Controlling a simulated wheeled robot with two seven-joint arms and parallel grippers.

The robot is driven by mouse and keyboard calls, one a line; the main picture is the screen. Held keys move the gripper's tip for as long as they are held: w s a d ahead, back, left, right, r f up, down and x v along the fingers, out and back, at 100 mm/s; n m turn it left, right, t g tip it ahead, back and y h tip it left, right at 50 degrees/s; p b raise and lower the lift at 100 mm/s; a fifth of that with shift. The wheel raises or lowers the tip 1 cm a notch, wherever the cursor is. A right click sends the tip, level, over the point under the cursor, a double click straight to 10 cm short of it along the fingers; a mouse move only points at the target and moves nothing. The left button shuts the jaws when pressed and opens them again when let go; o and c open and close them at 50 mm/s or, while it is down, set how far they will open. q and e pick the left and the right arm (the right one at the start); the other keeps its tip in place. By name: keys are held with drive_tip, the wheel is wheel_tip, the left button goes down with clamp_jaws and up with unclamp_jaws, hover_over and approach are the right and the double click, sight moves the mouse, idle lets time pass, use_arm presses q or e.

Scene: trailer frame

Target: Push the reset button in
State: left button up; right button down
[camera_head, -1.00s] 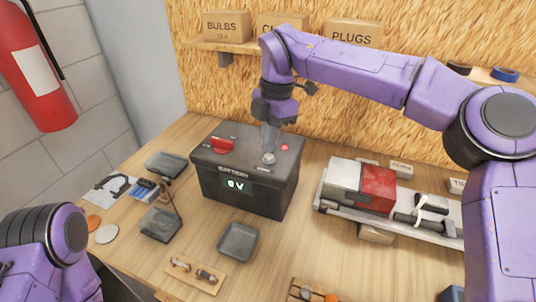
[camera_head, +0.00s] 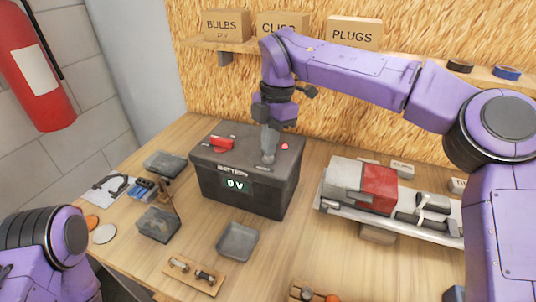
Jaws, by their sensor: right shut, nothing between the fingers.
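The dark battery box (camera_head: 275,196) stands on the bench with a display reading "0 V" on its front. A red lever or switch (camera_head: 222,145) sits on its top at the left, and a small red light (camera_head: 285,146) at the right. My right gripper (camera_head: 268,159) points straight down, shut and empty, with its fingertips at the spot on the lid where the round grey button sits. The fingers cover the button, so I cannot tell how far in it is. My left arm shows at the lower left, but its gripper is out of view.
A grey tray (camera_head: 237,241) and a wooden holder (camera_head: 195,275) lie in front of the battery. A red and grey device (camera_head: 372,190) lies to the right. A shelf with boxes (camera_head: 355,33) is behind. A fire extinguisher (camera_head: 35,75) hangs at the left.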

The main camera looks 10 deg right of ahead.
drive_tip(key=shift+f+b, duration=0.45)
drive_tip(key=shift+f, duration=0.1)
idle(0.4)
wheel_tip(320, 180, up, 7)
drive_tip(key=p, duration=0.5)
drive_tip(key=shift+r+p, duration=0.1)
drive_tip(key=shift+p, duration=0.25)
